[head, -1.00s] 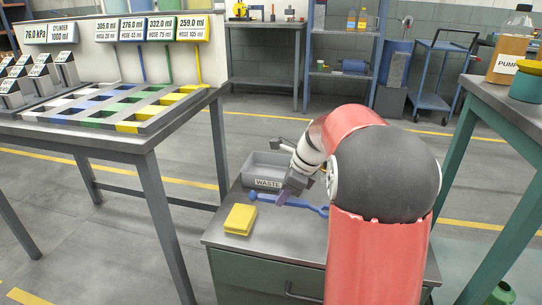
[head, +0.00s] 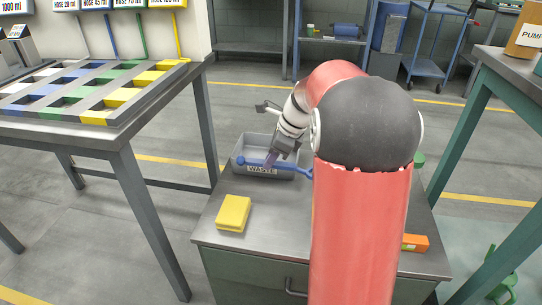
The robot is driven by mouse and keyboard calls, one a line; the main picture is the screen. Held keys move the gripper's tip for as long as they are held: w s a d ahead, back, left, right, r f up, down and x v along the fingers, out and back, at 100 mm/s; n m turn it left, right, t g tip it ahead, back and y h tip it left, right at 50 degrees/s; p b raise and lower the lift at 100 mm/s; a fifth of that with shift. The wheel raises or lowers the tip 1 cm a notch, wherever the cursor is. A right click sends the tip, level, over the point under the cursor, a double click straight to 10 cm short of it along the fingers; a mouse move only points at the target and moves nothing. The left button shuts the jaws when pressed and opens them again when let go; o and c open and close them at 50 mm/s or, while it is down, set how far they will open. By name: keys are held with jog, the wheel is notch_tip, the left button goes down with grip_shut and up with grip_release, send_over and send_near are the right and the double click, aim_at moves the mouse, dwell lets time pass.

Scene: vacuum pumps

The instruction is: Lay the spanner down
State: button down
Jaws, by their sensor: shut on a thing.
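The blue spanner (head: 289,165) is held crosswise by my gripper (head: 271,160). Its round left end (head: 241,160) and its shaft pass in front of the upper part of the grey bin marked WASTE (head: 240,147). Its right end is partly hidden by my arm. My gripper points down and is shut on the spanner's shaft. The spanner appears raised above the cabinet top (head: 270,215); the exact gap to the bin's rim cannot be told.
A yellow block (head: 233,213) lies on the cabinet top at the left front. An orange box (head: 415,242) lies to the right of my arm. Bare metal top shows between the yellow block and my arm. A table with a coloured rack (head: 100,95) stands at the left.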

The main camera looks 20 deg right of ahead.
aim_at(279, 164)
jog(key=shift+f+b, duration=1.65)
jog(key=shift+f, duration=1.65)
jog(key=c, duration=1.6)
grip_release()
jog(key=o, duration=0.5)
jog(key=p+v, duration=0.1)
jog(key=v, duration=0.7)
jog(key=shift+f, duration=0.1)
